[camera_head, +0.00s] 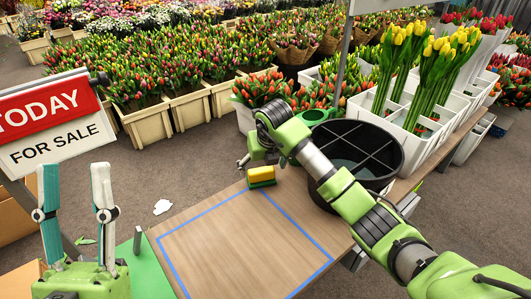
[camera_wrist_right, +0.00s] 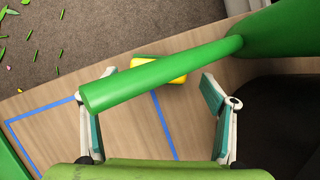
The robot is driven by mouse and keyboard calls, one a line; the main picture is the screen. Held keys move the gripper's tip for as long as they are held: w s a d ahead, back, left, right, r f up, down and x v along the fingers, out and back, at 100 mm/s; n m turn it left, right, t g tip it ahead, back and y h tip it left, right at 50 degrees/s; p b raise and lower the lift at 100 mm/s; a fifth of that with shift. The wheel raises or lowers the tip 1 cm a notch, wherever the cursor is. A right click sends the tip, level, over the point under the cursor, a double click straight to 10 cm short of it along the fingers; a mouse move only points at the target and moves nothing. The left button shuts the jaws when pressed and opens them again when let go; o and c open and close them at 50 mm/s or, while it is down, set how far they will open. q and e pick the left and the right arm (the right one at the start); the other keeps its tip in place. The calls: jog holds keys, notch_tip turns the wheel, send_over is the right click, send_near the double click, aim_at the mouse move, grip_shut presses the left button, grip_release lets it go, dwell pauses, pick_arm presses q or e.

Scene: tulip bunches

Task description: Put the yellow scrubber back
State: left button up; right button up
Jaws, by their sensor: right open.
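The yellow scrubber (camera_head: 262,174), with a green layer, lies on the wooden tabletop (camera_head: 235,240) near its far edge, by the far corner of the blue tape outline. My right gripper (camera_head: 243,162) is just beyond and left of it, mostly hidden by its own wrist. In the right wrist view the fingers are spread and empty (camera_wrist_right: 160,88), and the scrubber (camera_wrist_right: 174,77) shows beyond them, partly hidden by a green rod (camera_wrist_right: 150,75). My left gripper (camera_head: 76,190) is open and empty at the lower left, over the green mat's side.
A black divided bucket (camera_head: 388,133) stands right of the scrubber, with a green container (camera_head: 313,116) behind it. White crates of tulips (camera_head: 425,135) stand at the right. A sale sign (camera_head: 52,120) is at the left. The taped area is clear.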

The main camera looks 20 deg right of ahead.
pick_arm(q)
jog(key=w+f+g+y+p, duration=0.2)
jog(key=w+f+g, duration=0.4)
jog(key=f, duration=0.4)
jog(key=shift+w+d+y, duration=0.3)
jog(key=shift+w, duration=0.25)
pick_arm(e)
jog(key=v, duration=0.8)
